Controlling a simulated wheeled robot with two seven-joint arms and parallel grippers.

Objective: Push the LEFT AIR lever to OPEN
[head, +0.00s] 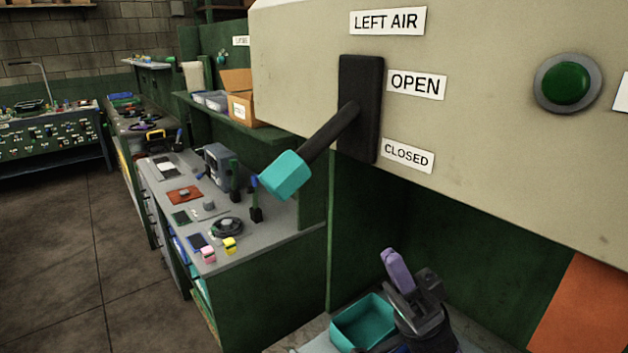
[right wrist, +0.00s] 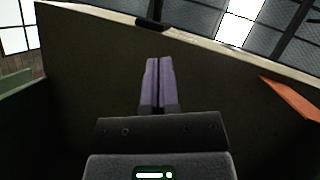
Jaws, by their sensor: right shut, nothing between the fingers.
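The LEFT AIR lever (head: 331,134) is a dark bar with a teal grip (head: 287,175), coming out of a black slot plate (head: 361,108) on a beige panel. It slants down and outward, with the grip a little below the CLOSED label's height. The OPEN label (head: 416,84) is beside the plate's upper part and the CLOSED label (head: 406,155) beside its lower part. My right gripper (head: 393,266), with purple fingers, is below the lever and to its right, apart from it. Its fingers also show together and empty in the right wrist view (right wrist: 158,82). My left gripper is not in view.
A green button (head: 566,83) is on the beige panel (head: 480,60) at right. A teal bin (head: 362,322) stands beside my right gripper. An orange panel (head: 592,300) is at lower right. A workbench (head: 270,240) with small items is at left.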

